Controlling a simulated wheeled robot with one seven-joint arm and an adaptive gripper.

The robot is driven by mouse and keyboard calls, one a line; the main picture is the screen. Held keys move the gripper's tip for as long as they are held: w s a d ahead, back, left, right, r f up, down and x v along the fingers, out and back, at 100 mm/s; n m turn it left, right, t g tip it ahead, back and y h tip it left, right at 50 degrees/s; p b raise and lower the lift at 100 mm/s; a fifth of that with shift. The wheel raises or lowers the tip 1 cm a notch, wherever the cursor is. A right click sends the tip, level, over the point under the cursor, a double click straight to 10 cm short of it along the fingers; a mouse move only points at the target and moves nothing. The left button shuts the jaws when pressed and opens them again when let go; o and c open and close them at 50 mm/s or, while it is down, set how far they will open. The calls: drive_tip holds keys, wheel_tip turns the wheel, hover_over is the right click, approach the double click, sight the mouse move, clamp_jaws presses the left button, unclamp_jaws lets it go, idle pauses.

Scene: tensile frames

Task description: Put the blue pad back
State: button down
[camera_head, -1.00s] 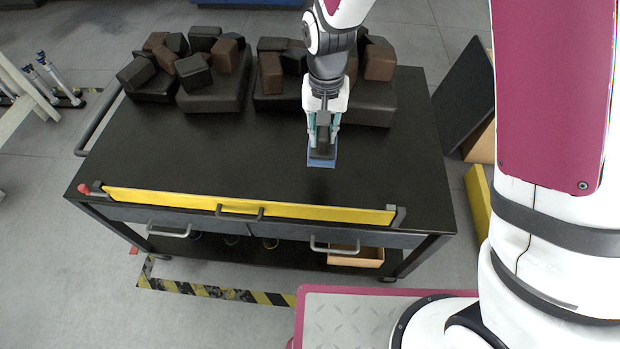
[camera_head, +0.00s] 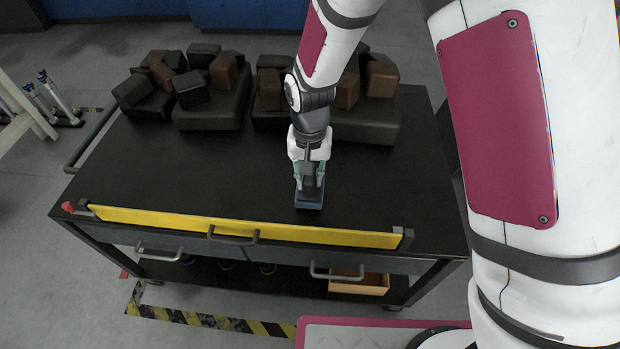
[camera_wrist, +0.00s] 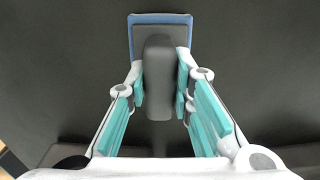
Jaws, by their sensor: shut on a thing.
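The blue pad (camera_head: 309,204) is a small block with a blue base and a dark grey top that bears a rounded grey handle. My gripper (camera_head: 309,178) is shut on the handle, and the pad is at or just above the black table top (camera_head: 230,170), near its front yellow rail; I cannot tell whether it touches. In the wrist view the blue edge of the pad (camera_wrist: 160,18) shows beyond the grey handle (camera_wrist: 159,85), which sits between the teal-lined fingers. My fingers hide part of the pad in the head view.
Dark brown and black blocks (camera_head: 215,110) stand along the back of the table. The yellow rail (camera_head: 240,227) with a handle runs along the front edge. An orange bin (camera_head: 358,284) is on the lower shelf. The table top is clear left and right of the pad.

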drive_tip(key=shift+f, duration=0.4)
drive_tip(key=shift+f, duration=0.15)
drive_tip(key=c, duration=1.4)
unclamp_jaws()
wheel_tip(320, 180, up, 12)
drive_tip(key=p, duration=0.3)
drive_tip(key=shift+r, duration=0.2)
